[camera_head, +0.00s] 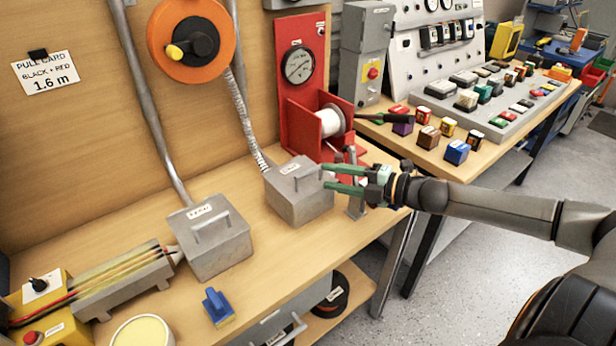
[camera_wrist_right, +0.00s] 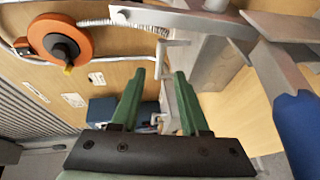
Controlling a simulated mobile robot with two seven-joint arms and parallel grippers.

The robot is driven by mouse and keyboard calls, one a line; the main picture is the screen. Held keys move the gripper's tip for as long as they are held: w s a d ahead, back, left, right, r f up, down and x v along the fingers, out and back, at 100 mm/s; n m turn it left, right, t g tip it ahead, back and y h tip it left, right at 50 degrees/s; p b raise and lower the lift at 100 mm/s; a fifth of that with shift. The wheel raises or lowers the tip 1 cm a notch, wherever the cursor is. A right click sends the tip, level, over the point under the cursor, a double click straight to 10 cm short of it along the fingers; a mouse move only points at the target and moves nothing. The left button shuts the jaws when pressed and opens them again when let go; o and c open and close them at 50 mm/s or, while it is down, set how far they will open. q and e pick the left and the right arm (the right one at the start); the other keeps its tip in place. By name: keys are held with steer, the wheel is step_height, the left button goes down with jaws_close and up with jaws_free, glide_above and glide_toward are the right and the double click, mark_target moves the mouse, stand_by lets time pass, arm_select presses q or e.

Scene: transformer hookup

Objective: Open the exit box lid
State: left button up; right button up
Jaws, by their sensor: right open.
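Two grey metal boxes with lid handles stand on the bench. The right box (camera_head: 298,196) is fed by a ribbed flexible conduit, and the left box (camera_head: 212,240) by a smooth pipe. Both lids look shut; the labels are too small to read, so I cannot tell which is the exit box. My right gripper (camera_head: 326,177) is open, its green fingers pointing left at the right box's handle side. In the wrist view the gripper (camera_wrist_right: 160,74) has a gap between its fingers, with a thin pale bar (camera_wrist_right: 172,43) just beyond. Contact cannot be told. My left gripper is out of view.
A red stand (camera_head: 302,80) with a gauge and white spool (camera_head: 332,121) rises behind the right box. An orange reel (camera_head: 194,40) hangs on the wall. A blue block (camera_head: 217,306) lies in front. Small coloured parts and a control panel fill the right-hand table.

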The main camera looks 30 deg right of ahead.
mark_target(310, 173)
steer(key=shift+x, duration=3.4)
jaws_close()
